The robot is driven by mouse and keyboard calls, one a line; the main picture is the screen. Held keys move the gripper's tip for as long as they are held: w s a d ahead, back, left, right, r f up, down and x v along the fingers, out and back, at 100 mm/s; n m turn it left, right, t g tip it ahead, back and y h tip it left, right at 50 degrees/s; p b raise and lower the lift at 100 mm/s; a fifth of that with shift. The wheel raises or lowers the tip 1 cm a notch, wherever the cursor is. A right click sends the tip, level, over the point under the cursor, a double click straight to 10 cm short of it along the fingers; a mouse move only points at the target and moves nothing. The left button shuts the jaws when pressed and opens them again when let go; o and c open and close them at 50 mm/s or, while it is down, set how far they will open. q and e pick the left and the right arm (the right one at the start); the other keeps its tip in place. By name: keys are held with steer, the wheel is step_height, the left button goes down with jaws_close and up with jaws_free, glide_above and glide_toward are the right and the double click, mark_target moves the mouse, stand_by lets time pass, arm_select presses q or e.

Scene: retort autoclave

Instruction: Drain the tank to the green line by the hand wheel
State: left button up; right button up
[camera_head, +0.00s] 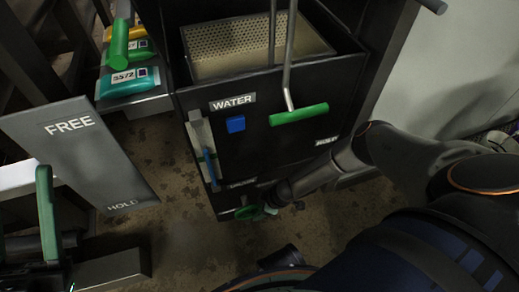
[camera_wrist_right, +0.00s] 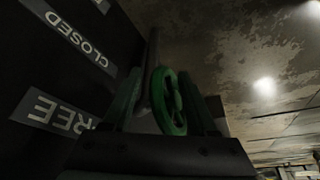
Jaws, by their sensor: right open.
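The black tank (camera_head: 270,150) labelled WATER stands in the middle of the head view. A pale gauge strip with a blue column (camera_head: 208,163) is on its front left; I cannot make out a green line. The green hand wheel (camera_head: 249,212) is low on the tank front, partly hidden by my right gripper (camera_head: 268,205). In the right wrist view the spoked wheel (camera_wrist_right: 168,101) appears edge-tilted between the open fingers of my right gripper (camera_wrist_right: 165,108). I cannot tell whether they touch it. My left gripper is not in view.
A green T-handle (camera_head: 299,114) hangs on the tank front, near a blue square (camera_head: 236,124). A grey FREE/HOLD plate (camera_head: 80,150) and a green upright handle (camera_head: 45,212) are at left. Green and teal packs (camera_head: 127,80) lie on a rack. The stained floor (camera_head: 180,235) is open.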

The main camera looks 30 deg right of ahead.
steer(key=shift+a+f, duration=0.1)
jaws_close()
stand_by(0.5)
